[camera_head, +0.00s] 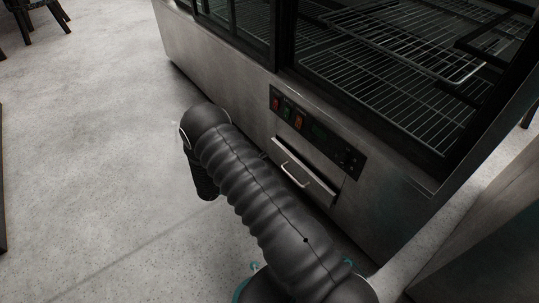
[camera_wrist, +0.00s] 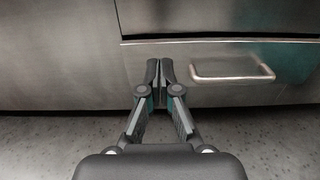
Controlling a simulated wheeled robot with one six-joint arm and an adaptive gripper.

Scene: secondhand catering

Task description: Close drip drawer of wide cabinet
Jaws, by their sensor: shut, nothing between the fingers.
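The wide cabinet (camera_head: 395,195) is a stainless steel display case in the head view. Its drip drawer (camera_head: 320,189) sits low in the front, below the control panel, with a silver bar handle (camera_head: 294,176). The drawer front seems to stand slightly proud; how far is hard to tell. In the wrist view the drawer front (camera_wrist: 215,97) fills the right, with a dark gap above it and the handle (camera_wrist: 232,76) on it. My gripper (camera_wrist: 160,68) is shut and empty, its tips at the drawer's left part, left of the handle. Contact cannot be told. My arm mostly hides the gripper in the head view.
The control panel (camera_head: 316,134) with coloured switches is above the drawer. Wire shelves (camera_head: 400,50) show inside the cabinet. Bare concrete floor (camera_head: 95,150) lies open to the left. A dark chair (camera_head: 35,12) stands far off at the upper left.

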